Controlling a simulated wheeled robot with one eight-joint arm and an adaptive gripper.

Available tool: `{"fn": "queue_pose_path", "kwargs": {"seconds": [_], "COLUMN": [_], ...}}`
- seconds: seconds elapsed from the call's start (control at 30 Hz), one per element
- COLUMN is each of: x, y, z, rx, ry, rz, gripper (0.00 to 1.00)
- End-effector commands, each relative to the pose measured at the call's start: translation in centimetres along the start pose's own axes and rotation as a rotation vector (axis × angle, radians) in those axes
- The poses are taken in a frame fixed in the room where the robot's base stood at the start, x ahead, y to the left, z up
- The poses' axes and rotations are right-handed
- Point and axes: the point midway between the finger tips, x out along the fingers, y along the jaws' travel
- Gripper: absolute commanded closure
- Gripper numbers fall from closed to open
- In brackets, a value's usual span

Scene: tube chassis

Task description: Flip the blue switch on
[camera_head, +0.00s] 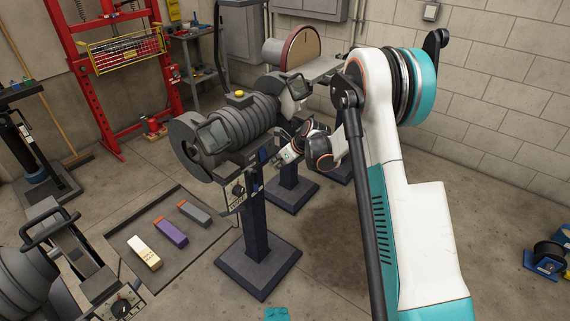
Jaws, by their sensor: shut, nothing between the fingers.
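A grey bench grinder (238,122) stands on a dark blue pedestal (256,238). A control box (238,192) with a black dial is fixed to the front of the pedestal. A small blue patch (257,188) shows just right of the box. It may be the blue switch, but it is too small for me to tell, and I cannot read its position. My gripper (280,161) is shut and empty at the grinder's right side. It is above and to the right of the control box and looks apart from it. Its fingertips are small and hard to make out.
A second machine (95,285) with a dial fills the lower left. A floor tray (205,248) holds white, purple and grey blocks. A disc sander (300,50) stands behind the grinder, a red frame (95,90) at the back left. The floor at right is mostly clear.

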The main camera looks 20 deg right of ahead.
Motion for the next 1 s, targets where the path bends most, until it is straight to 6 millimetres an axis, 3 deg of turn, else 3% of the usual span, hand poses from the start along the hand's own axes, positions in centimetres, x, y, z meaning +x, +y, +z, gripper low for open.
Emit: {"fn": "queue_pose_path", "kwargs": {"seconds": [0.1, 0.3, 1.0], "x": [1.2, 1.9, 2.6], "y": [0.1, 0.1, 0.1], "z": [1.0, 1.9, 2.3], "rx": [-0.002, 0.0, 0.0], "ry": [0.001, 0.001, 0.0], "rz": [0.002, 0.001, 0.001], "gripper": [1.0, 1.0, 1.0]}}
